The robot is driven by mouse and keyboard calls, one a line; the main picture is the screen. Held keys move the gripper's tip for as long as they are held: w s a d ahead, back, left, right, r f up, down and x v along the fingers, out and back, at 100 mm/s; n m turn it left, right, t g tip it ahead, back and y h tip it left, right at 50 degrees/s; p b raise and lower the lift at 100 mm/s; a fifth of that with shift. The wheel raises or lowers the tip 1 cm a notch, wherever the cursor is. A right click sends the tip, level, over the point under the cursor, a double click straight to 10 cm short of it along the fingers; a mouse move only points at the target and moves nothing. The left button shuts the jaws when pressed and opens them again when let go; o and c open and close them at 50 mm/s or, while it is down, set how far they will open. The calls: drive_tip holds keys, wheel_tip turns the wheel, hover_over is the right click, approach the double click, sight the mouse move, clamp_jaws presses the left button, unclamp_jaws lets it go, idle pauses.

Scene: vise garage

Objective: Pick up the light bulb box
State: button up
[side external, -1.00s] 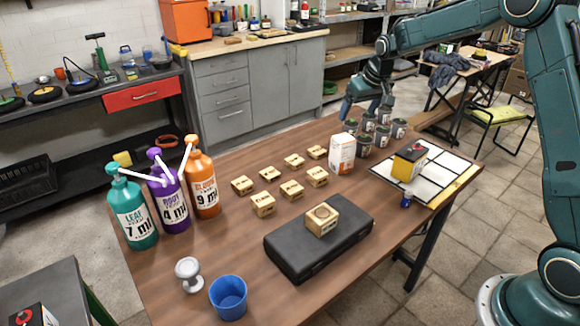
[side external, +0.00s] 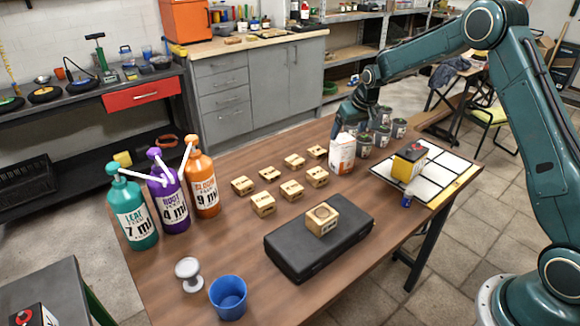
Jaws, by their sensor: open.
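A white box with orange markings (side external: 342,155), which looks like the light bulb box, stands upright on the brown table, right of the small wooden boxes. My gripper (side external: 346,128) points down at the top of this box, open. From this view I cannot tell whether its fingers are around the box or just behind it, or whether they touch it. The far side of the box is hidden.
Several dark jars (side external: 382,134) stand close behind and right of the box. Small wooden boxes (side external: 317,176) lie to its left. A black case (side external: 300,251) with a wooden block on it is in front. A yellow-and-black item (side external: 408,166) sits on a white grid board (side external: 440,172).

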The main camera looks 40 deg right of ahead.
sight(345, 138)
drive_tip(key=shift+x, duration=2.55)
drive_tip(key=shift+c, duration=0.2)
drive_tip(key=c, duration=1.3)
wheel_tip(345, 138, up, 20)
